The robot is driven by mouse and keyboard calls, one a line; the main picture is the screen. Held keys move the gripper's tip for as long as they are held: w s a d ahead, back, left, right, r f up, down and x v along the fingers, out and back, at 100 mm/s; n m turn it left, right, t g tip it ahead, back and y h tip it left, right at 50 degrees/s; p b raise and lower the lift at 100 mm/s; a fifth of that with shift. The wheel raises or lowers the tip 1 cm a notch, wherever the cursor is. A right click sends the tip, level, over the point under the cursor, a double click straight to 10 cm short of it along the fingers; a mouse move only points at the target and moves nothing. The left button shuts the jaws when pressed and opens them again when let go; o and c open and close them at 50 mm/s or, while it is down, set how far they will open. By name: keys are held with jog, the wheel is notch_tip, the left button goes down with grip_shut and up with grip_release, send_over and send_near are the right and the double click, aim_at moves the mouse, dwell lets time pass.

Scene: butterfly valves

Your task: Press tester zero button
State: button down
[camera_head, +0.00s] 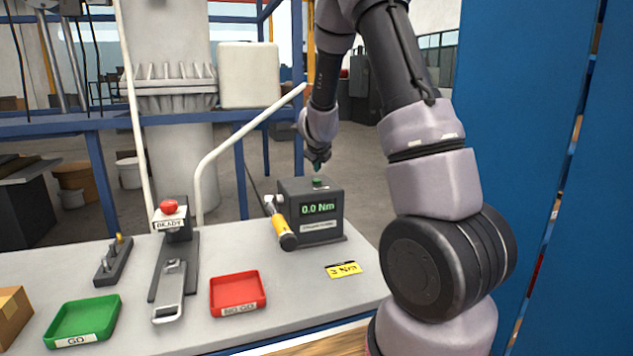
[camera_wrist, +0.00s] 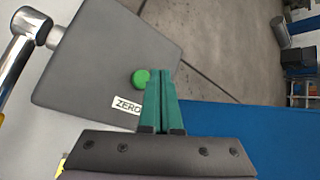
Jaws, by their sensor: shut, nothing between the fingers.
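The torque tester (camera_head: 312,211) is a dark grey box at the back of the bench, its display reading 0.0 Nm. Its green zero button (camera_head: 317,183) is on the top face. In the wrist view the round green button (camera_wrist: 141,78) shows beside a ZERO label (camera_wrist: 127,105). My gripper (camera_head: 317,163) is just above the tester's top. Its green fingers (camera_wrist: 162,72) are shut together and empty. In the wrist view the fingertips appear just right of the button; I cannot tell whether they touch it.
A yellow-handled torque wrench (camera_head: 281,222) sits at the tester's left side. A red NO GO tray (camera_head: 238,293), a green GO tray (camera_head: 83,321), a fixture with a red READY button (camera_head: 169,208) and a yellow 3 Nm card (camera_head: 343,269) are on the bench. A blue panel (camera_head: 530,150) stands at right.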

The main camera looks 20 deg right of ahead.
aim_at(318, 181)
jog(key=shift+r, duration=1.9)
jog(key=s+a+r+n+y, duration=0.3)
jog(key=s+a+r+n, duration=0.1)
jog(key=s+r+n, duration=0.35)
jog(key=s+a+r+n+y, duration=0.35)
jog(key=s+r+n, duration=0.25)
jog(key=s, duration=0.2)
jog(key=s+a+r+n+g+h, duration=0.1)
jog(key=s+r+n, duration=0.1)
jog(key=s+n, duration=1.1)
jog(key=s, duration=0.8)
jog(key=shift+s+a+g, duration=0.15)
jog(key=shift+s+g, duration=0.1)
jog(key=shift+g, duration=0.05)
